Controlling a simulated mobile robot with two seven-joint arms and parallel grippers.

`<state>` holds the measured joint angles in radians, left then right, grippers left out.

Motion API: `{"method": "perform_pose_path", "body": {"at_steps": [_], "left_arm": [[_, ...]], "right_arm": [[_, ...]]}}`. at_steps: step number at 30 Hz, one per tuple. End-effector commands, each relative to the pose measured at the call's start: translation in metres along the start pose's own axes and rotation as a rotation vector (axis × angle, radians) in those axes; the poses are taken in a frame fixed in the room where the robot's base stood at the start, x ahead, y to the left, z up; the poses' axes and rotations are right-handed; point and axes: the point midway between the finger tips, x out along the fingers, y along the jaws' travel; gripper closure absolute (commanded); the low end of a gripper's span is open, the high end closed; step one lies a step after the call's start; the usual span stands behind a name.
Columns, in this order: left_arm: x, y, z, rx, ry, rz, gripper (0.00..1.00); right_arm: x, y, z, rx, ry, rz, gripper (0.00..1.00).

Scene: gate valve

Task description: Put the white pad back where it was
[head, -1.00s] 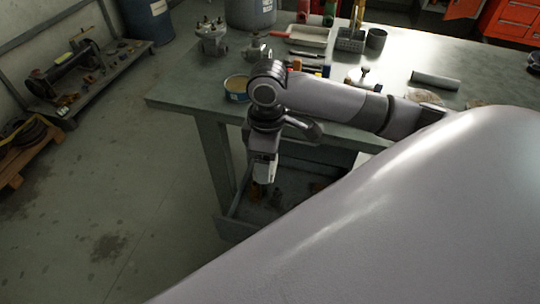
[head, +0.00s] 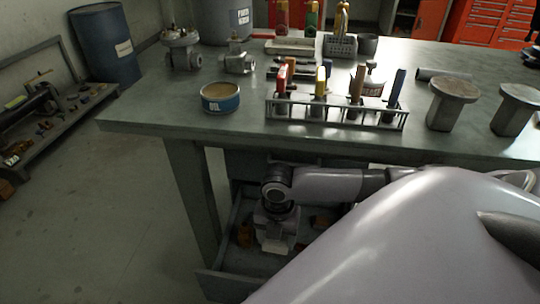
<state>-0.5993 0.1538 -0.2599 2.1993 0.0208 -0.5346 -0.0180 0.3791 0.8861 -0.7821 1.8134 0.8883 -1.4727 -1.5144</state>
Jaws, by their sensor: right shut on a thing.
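My right gripper (head: 277,240) points down into the open drawer or bin (head: 225,284) under the workbench. It is shut on a small pale thing at its fingertips, which looks like the white pad (head: 276,248). The pad is small and partly covered by the gripper, and I cannot tell whether it touches the drawer floor. My left gripper is not in view.
Above on the workbench (head: 160,122) stand a blue tin (head: 220,98), a rack (head: 340,113) of coloured-handled tools and valve parts. Small brown things (head: 244,235) lie in the drawer beside my gripper. A bench leg (head: 191,180) stands to the left.

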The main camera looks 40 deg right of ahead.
Motion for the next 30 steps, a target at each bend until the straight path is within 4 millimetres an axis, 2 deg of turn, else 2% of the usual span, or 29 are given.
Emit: {"method": "perform_pose_path", "body": {"at_steps": [5,8,18,21,24,30], "left_arm": [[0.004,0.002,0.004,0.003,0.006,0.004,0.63],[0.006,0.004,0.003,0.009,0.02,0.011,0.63],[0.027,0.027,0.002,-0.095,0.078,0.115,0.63],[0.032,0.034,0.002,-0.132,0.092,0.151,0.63],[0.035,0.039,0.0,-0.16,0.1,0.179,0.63],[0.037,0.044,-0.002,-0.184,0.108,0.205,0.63]], "right_arm": [[0.015,-0.004,0.001,-0.056,-0.003,-0.002,0.57],[0.032,-0.005,0.001,-0.061,-0.001,-0.004,0.57],[0.125,-0.004,0.0,-0.06,-0.001,-0.003,0.57],[0.147,-0.004,0.0,-0.06,-0.001,-0.003,0.57],[0.161,-0.004,0.001,-0.06,-0.002,-0.003,0.57],[0.173,-0.004,0.001,-0.06,-0.003,-0.002,0.57]]}}
